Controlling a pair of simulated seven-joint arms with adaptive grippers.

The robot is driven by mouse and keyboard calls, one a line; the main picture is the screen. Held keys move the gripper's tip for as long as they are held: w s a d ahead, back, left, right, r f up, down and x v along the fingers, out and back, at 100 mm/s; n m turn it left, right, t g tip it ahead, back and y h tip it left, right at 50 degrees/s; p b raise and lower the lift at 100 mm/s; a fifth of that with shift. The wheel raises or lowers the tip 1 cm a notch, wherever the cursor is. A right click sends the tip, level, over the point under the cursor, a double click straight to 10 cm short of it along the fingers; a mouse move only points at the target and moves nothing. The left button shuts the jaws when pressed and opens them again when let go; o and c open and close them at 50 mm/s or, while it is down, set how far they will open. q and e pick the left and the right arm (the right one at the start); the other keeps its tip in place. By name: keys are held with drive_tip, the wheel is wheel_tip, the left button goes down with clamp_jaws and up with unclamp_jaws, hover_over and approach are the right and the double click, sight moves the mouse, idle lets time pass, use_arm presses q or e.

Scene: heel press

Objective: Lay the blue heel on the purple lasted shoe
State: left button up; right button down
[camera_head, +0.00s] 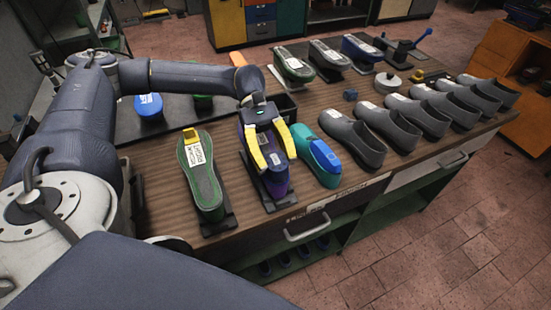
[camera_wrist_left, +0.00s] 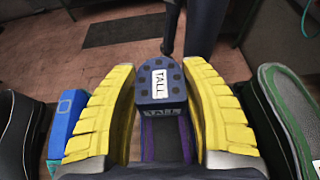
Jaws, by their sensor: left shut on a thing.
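My left gripper (camera_head: 276,163) has yellow fingers and is over the near part of the purple lasted shoe (camera_head: 277,189), which stands on a dark holder at the bench's front. In the left wrist view the fingers (camera_wrist_left: 159,82) close on both sides of a dark blue heel (camera_wrist_left: 159,90) labelled TALL. Purple edges of the shoe (camera_wrist_left: 147,140) show below the heel. I cannot tell whether the heel touches the shoe. The fingers hide much of the shoe in the head view. My right gripper is not in view.
A green shoe (camera_head: 200,180) stands close on the left and a teal shoe (camera_head: 311,150) with a bright blue heel close on the right. Several grey shoes (camera_head: 353,138) line the bench to the right. A bright blue part (camera_head: 149,106) lies on the dark mat (camera_head: 128,128).

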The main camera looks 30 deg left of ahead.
use_arm(q)
drive_tip(key=shift+f, duration=0.15)
drive_tip(key=o, duration=1.3)
drive_tip(key=v, duration=1.2)
